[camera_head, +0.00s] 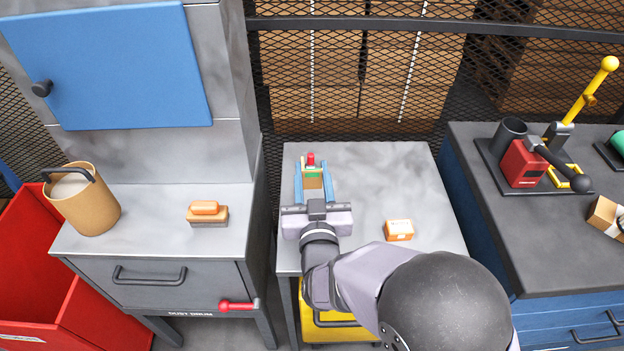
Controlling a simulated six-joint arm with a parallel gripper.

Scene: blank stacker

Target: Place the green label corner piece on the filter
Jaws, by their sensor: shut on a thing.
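My gripper (313,184) reaches over the back of the light grey table, its two blue fingers pointing away from the camera. It is shut on a small tan piece with a green label (313,175), which sits between the fingers. A small red thing (311,158) and a pale yellow bit show just beyond the piece. I cannot tell whether they are parts of it or stand behind it, nor whether the piece touches the table. I cannot make out for sure which thing is the filter.
An orange box (399,230) with a white label lies on the table (385,175), right of my gripper. A brush (207,213) and tan canister (88,205) stand on the left cabinet. A red press with a yellow-knobbed lever (523,165) stands on the right bench. Mesh fencing closes the back.

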